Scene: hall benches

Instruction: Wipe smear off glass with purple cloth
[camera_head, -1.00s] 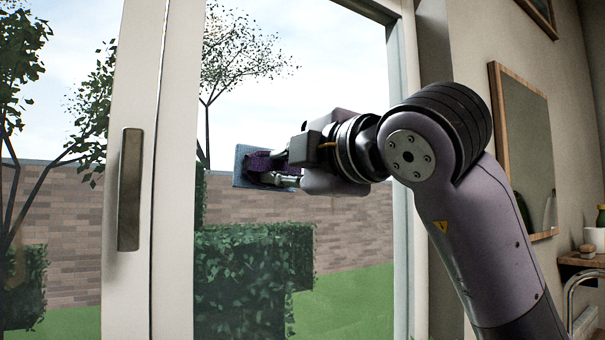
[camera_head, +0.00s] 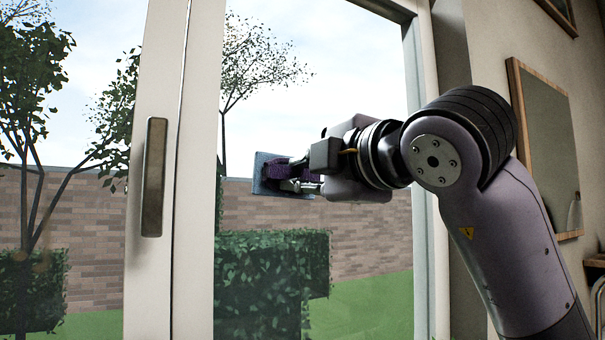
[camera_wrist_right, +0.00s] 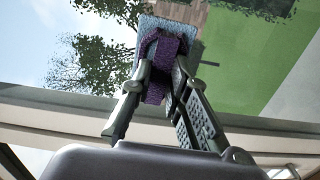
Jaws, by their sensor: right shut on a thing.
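My right gripper (camera_head: 290,178) is shut on the purple cloth (camera_head: 280,170), in front of the right-hand glass pane (camera_head: 370,235). A flat blue-grey textured piece (camera_head: 262,174) sits at the glass side of the cloth, and I cannot tell for sure whether it touches the pane. In the right wrist view, the purple cloth (camera_wrist_right: 157,92) is bunched between the two fingers (camera_wrist_right: 160,82), with the blue-grey piece (camera_wrist_right: 152,28) beyond it. I cannot make out the smear clearly. My left gripper does not show.
A white frame upright with a long metal handle (camera_head: 153,177) stands left of the gripper. The pane's right frame (camera_head: 425,210) lies behind my arm. A wood-framed panel (camera_head: 545,150) hangs on the right wall. Trees, hedge and brick wall are outside.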

